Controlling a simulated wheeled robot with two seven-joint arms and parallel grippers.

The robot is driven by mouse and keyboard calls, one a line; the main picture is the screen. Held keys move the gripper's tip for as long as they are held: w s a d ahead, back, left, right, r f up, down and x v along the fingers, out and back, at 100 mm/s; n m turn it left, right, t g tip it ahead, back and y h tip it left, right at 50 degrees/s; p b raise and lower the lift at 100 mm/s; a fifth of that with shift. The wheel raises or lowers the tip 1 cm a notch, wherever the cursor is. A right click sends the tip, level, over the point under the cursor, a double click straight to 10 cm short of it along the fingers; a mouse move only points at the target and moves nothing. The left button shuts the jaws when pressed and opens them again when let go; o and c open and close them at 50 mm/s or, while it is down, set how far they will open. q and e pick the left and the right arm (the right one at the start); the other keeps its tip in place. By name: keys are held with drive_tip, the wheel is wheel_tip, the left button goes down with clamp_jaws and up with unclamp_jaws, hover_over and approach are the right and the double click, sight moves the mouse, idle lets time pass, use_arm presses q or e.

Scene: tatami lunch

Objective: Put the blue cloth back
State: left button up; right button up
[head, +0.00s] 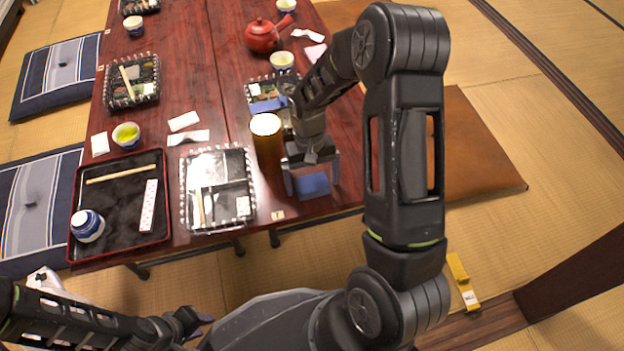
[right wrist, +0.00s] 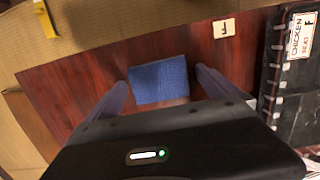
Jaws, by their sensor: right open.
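The folded blue cloth (head: 314,184) lies on the dark red table near its front right corner. In the right wrist view the cloth (right wrist: 158,80) lies flat between the fingers, beyond their tips. My right gripper (head: 312,182) is open and directly over the cloth, with one finger to each side; the wrist view also shows its fingers (right wrist: 160,85). I cannot tell whether the fingers touch the table. My left gripper (head: 190,322) is low at the front, off the table, and its jaws are unclear.
A tall amber glass (head: 267,145) stands just left of the right gripper. A clear-lidded bento box (head: 240,215) and a black tray (head: 115,245) lie further left. A label tag (right wrist: 223,28) is near the cloth. A red teapot (head: 264,36) stands at the back.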

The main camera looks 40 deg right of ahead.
sight(310, 176)
drive_tip(key=shift+r, duration=0.1)
wheel_tip(310, 176, up, 12)
drive_tip(key=w+p, duration=0.1)
drive_tip(key=p, duration=0.3)
drive_tip(key=shift+w+d, duration=0.3)
drive_tip(key=shift+w, duration=0.05)
drive_tip(key=shift+s, duration=0.1)
idle(0.4)
